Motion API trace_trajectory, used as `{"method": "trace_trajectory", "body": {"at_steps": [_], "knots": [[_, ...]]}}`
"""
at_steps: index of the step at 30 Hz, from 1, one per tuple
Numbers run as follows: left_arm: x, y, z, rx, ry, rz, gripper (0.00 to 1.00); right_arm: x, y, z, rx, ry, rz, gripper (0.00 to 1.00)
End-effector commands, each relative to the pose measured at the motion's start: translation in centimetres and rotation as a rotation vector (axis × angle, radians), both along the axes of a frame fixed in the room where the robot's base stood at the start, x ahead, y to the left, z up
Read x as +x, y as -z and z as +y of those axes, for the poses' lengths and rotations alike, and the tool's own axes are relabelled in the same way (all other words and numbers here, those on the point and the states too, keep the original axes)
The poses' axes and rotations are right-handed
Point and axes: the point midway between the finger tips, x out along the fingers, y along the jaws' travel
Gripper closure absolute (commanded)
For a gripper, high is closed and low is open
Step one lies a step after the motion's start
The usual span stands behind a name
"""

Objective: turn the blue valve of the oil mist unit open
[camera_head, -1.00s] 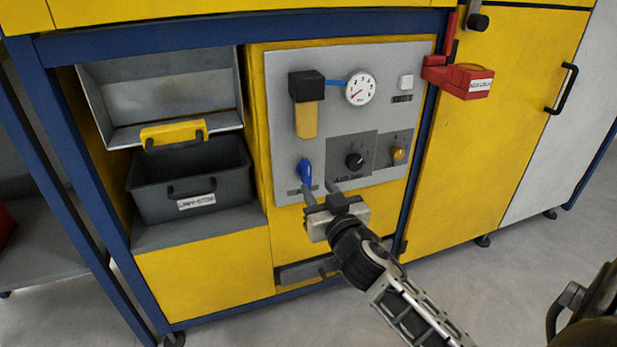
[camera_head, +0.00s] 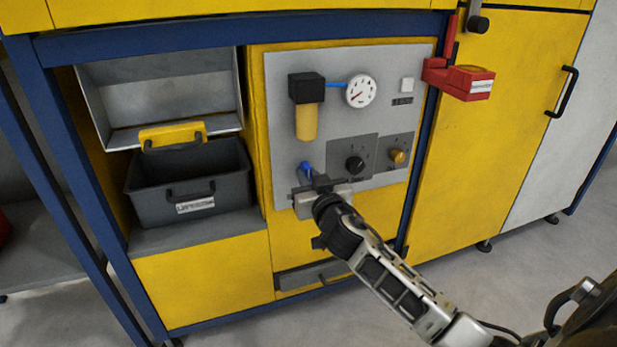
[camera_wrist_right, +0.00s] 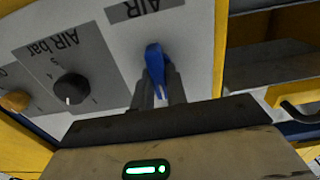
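The blue valve (camera_head: 305,168) is at the lower left of the grey oil mist panel (camera_head: 282,110). In the head view, its lower part is hidden behind my right gripper (camera_head: 311,181). In the right wrist view, the blue valve handle (camera_wrist_right: 155,65) stands nearly upright in the picture, under the AIR label. The right gripper's fingers (camera_wrist_right: 160,88) lie on either side of the handle, very close to it. I cannot tell whether they press on it. My left gripper is in neither view.
The panel also carries a black regulator knob (camera_head: 355,164), a brass knob (camera_head: 397,156), a gauge (camera_head: 361,90) and a yellow filter bowl (camera_head: 306,122). A grey bin (camera_head: 190,185) stands left of the panel. A red block (camera_head: 468,82) juts out at upper right.

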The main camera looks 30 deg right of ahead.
Motion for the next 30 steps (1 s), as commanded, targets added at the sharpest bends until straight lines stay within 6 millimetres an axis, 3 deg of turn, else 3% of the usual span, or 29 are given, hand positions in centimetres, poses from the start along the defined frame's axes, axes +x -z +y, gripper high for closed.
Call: {"method": "trace_trajectory", "body": {"at_steps": [14, 30], "knots": [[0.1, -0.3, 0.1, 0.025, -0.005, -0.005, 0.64, 0.0, 0.0, 0.1, -0.115, 0.0, 0.029, 1.0], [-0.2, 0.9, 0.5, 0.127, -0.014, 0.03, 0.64, 0.0, 0.1, 0.4, -0.585, 0.0, 0.144, 1.0]]}}
